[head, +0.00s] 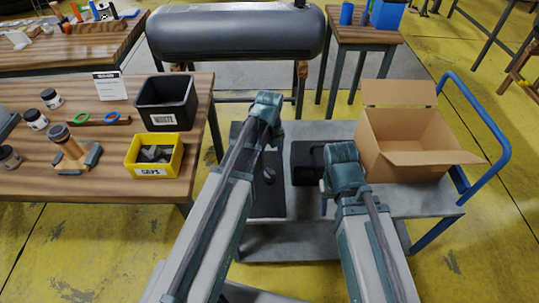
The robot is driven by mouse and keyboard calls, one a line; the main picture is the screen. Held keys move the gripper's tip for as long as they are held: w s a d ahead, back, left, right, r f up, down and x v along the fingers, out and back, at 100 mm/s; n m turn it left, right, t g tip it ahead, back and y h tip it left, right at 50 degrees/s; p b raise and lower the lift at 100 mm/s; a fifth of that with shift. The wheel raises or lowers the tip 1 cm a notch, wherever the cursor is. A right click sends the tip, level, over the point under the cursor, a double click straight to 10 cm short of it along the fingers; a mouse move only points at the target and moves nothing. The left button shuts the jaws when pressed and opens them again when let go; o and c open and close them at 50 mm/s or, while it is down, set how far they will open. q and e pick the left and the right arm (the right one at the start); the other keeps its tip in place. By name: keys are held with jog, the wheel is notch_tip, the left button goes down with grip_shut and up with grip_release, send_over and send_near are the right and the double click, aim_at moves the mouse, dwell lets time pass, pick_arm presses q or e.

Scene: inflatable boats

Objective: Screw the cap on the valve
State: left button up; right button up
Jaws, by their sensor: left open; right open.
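An upright tan valve (66,145) with a dark top stands in a dark-footed holder (92,157) on the wooden bench at the left. Whether its dark top is a separate cap is too small to tell. A yellow bin (134,163) with a label that seems to read CAPS holds several dark grey pieces (155,153). My two arms reach up from the bottom middle, well to the right of the valve. Only their links and teal joints show; the fingers of both grippers are hidden.
The bench (108,187) also bears a black bin (167,103), a white sign (110,86), several dark-lidded jars and coloured rings. A cart (432,197) with a blue handle carries an open cardboard box (402,128) and a black case (303,165). A grey inflatable tube (232,34) lies behind.

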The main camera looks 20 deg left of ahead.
aim_at(269, 171)
pick_arm(q)
notch_tip(269, 171, down, 8)
jog(key=b, duration=0.7)
jog(key=shift+f, duration=0.15)
grip_shut()
jog(key=m, duration=0.5)
jog(key=shift+m, duration=0.4)
